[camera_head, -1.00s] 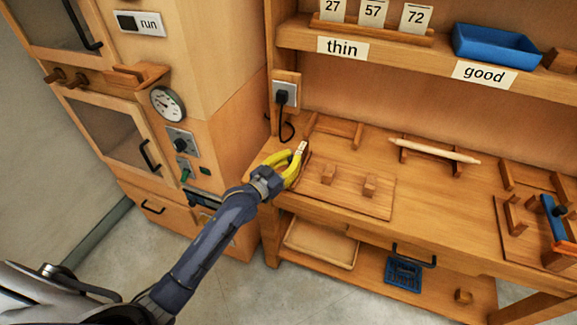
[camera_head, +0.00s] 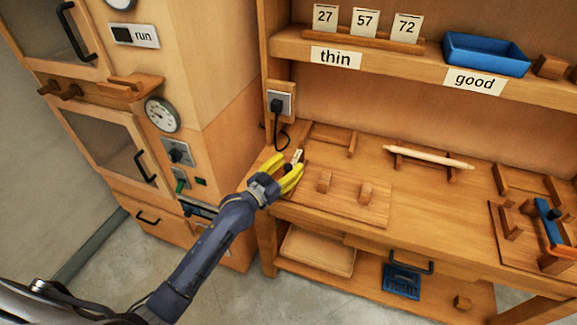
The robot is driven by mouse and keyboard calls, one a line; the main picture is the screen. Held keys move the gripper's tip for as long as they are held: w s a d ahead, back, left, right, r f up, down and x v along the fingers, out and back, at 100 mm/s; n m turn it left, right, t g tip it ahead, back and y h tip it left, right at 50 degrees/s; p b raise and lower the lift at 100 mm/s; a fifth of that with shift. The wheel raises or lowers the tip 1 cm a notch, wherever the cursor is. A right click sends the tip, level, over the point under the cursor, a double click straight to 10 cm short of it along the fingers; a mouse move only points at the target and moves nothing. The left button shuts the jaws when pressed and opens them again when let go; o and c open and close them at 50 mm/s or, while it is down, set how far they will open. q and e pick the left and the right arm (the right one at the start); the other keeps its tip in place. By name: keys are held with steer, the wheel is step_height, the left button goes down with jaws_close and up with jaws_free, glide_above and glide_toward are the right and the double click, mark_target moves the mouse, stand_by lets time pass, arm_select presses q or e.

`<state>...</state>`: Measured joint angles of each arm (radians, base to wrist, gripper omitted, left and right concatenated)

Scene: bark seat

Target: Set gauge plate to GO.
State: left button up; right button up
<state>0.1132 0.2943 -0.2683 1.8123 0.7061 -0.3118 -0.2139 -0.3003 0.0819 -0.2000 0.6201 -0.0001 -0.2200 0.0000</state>
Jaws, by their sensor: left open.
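My left gripper (camera_head: 289,167) has yellow fingers and is open over the left front of the workbench (camera_head: 425,220). A small pale piece with dark marks (camera_head: 297,156) shows at its fingertips. It may be the gauge plate, but the marks are too small to read. I cannot tell whether it touches a finger. Just right of the gripper, a flat wooden board (camera_head: 345,204) with two upright blocks lies on the bench. No GO lettering is legible. My right gripper is not in view.
A dowel (camera_head: 430,156) lies across a rack. A blue-barred fixture (camera_head: 548,222) stands at the right. A shelf above holds number cards (camera_head: 365,24) and a blue tray (camera_head: 486,54). A cabinet with a dial (camera_head: 161,115) stands left. The bench middle is clear.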

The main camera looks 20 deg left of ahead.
arm_select(q)
steer(key=v, duration=1.2)
stand_by(0.4)
steer(key=s+a+f+n+g+y, duration=0.1)
steer(key=s+a+f+g+y, duration=0.1)
steer(key=f, duration=0.9)
steer(key=s+a+f+g+y, duration=0.1)
steer(key=s+a+f, duration=0.1)
steer(key=f, duration=0.8)
steer(key=s+a+f+n+g+y, duration=0.1)
steer(key=s+a+f+g+y, duration=0.1)
steer(key=f, duration=0.9)
steer(key=s+f+g+y, duration=0.1)
steer(key=s+f+g, duration=0.2)
steer(key=s+f, duration=1.15)
steer(key=s+f+g, duration=0.2)
steer(key=s+f, duration=0.3)
steer(key=s, duration=0.5)
steer(key=s+d+f+g+y, duration=0.1)
steer(key=s+f+g, duration=0.1)
steer(key=s+f, duration=0.4)
steer(key=s+f+m+g, duration=0.1)
steer(key=s+f+g, duration=0.2)
steer(key=s, duration=1.1)
step_height(320, 180, down, 3)
steer(key=shift+d, duration=0.4)
